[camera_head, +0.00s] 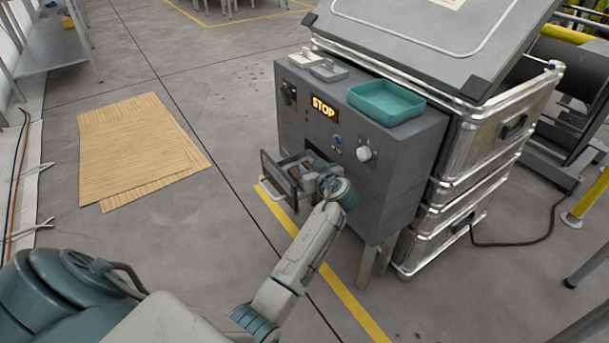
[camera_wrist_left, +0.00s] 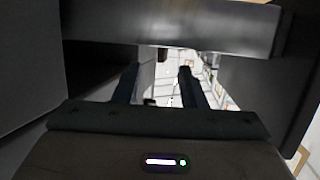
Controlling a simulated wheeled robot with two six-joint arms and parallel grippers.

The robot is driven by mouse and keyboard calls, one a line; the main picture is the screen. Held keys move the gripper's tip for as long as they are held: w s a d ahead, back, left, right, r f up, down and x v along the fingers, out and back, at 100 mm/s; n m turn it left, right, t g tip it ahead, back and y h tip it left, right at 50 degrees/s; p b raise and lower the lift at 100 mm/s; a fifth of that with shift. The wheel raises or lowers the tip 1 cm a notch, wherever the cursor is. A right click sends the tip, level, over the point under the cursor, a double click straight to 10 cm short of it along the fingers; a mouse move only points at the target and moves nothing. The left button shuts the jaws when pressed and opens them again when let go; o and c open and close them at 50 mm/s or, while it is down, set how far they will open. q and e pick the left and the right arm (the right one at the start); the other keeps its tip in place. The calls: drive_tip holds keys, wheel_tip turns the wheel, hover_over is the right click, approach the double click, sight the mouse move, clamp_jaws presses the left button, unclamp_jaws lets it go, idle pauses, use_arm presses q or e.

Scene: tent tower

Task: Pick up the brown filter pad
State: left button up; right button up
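My left gripper (camera_head: 322,178) reaches into the small pulled-out drawer (camera_head: 279,186) on the front of the grey cabinet (camera_head: 400,160). In the left wrist view its two dark fingers (camera_wrist_left: 158,82) stand apart with a bright gap between them, and nothing is seen held. I cannot make out the brown filter pad for certain. A small brownish patch shows inside the drawer beside the gripper in the head view, but it is too small and covered to identify. My right gripper is not in view.
A teal tray (camera_head: 386,103) and small grey trays (camera_head: 328,70) sit on the cabinet top. Silver cases (camera_head: 475,150) stand behind. Cardboard sheets (camera_head: 140,150) lie on the open floor at left.

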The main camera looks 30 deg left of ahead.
sight(306, 165)
use_arm(q)
drive_tip(key=x, duration=0.2)
drive_tip(key=b+x, duration=0.1)
drive_tip(key=x, duration=0.3)
drive_tip(key=shift+s+f+b, duration=0.1)
drive_tip(key=shift+f+b, duration=0.25)
clamp_jaws()
